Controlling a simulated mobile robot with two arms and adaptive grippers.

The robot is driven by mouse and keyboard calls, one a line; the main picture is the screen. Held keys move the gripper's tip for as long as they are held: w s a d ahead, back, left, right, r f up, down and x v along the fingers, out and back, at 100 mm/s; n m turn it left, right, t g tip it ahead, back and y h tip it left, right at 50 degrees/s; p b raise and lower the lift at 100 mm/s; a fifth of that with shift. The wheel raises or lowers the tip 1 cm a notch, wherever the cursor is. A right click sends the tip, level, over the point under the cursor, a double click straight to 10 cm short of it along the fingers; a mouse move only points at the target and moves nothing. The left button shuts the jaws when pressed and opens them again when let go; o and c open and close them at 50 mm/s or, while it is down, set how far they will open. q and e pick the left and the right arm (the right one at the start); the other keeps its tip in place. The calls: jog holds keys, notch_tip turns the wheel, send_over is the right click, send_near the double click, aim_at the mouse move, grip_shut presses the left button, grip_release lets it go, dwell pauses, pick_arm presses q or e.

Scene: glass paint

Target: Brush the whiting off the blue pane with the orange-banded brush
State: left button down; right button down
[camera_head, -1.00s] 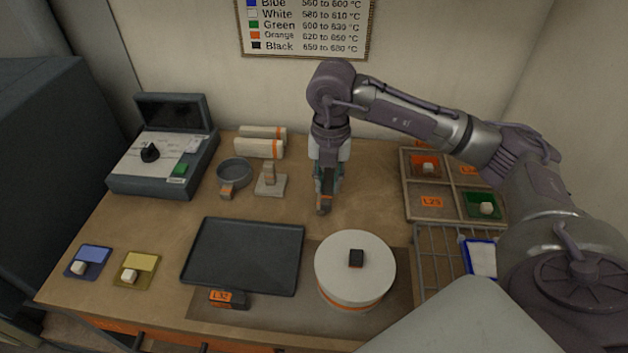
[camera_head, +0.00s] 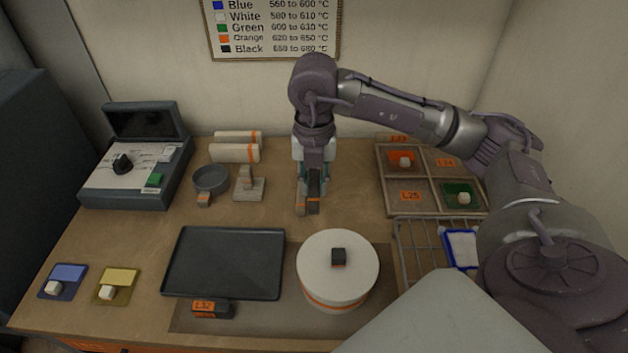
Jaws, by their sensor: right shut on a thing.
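My right gripper (camera_head: 308,190) points straight down over the back middle of the table. It is shut on a narrow dark thing with an orange band near its lower end, which looks like the orange-banded brush (camera_head: 314,202). The fingers partly hide it, and I cannot tell whether its lower end touches the table. The blue pane (camera_head: 448,247) lies on the wire rack at the right, apart from the gripper. White covers its middle and a blue edge shows; my right arm hides part of it. My left gripper is not in view.
A white round lidded pot (camera_head: 325,275) stands in front of the gripper, left of the wire rack (camera_head: 402,250). A dark tray (camera_head: 224,262) lies at front left. A compartment box (camera_head: 384,178) stands behind the rack.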

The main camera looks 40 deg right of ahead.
aim_at(314, 185)
dwell(0.3)
notch_tip(314, 185, up, 11)
jog(key=p, duration=0.7)
jog(key=shift+p, duration=0.4)
